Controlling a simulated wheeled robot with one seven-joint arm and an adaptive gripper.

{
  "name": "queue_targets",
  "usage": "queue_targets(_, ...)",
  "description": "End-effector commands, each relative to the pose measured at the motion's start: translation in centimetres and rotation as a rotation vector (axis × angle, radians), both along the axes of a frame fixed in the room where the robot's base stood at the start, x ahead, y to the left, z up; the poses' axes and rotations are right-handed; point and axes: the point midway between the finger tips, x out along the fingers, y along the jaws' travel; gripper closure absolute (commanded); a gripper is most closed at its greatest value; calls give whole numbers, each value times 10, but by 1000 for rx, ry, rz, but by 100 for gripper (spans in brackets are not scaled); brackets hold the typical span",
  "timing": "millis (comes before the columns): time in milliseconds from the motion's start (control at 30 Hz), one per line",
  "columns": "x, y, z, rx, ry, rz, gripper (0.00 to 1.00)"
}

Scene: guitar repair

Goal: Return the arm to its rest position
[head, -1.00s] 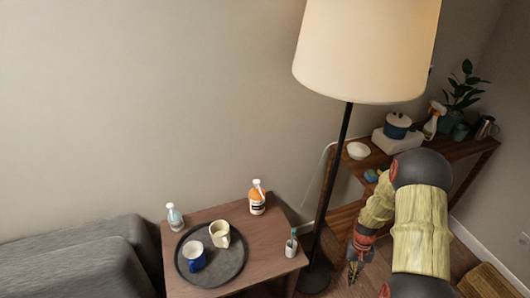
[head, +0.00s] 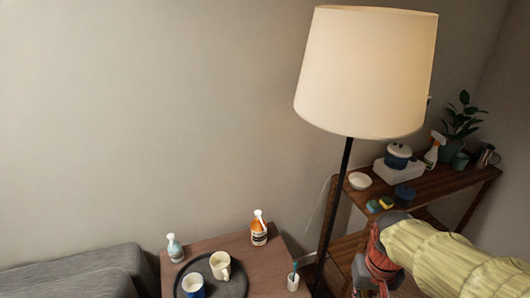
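My arm (head: 455,262) reaches in from the lower right in the head view, with a pale yellow ribbed cover. My gripper (head: 370,290) is at the bottom edge, below the wooden shelf and right of the lamp pole. Its red and dark wrist part shows, but the fingertips are mostly cut off by the frame, so I cannot tell whether it is open or shut. No held thing is visible.
A floor lamp (head: 366,75) stands just left of my arm. A wooden shelf (head: 430,190) with a pot (head: 398,156), bowl and plant is behind it. A side table (head: 205,245) with a tray, two mugs and bottles is at lower left.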

Motion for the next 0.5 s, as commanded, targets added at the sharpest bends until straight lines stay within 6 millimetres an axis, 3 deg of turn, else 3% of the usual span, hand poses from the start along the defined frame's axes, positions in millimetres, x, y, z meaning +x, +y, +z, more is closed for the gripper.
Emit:
queue_targets(233,-26,20,60,-15,-210,49,100)
queue_targets(500,-37,34,121,-25,-422,96,100)
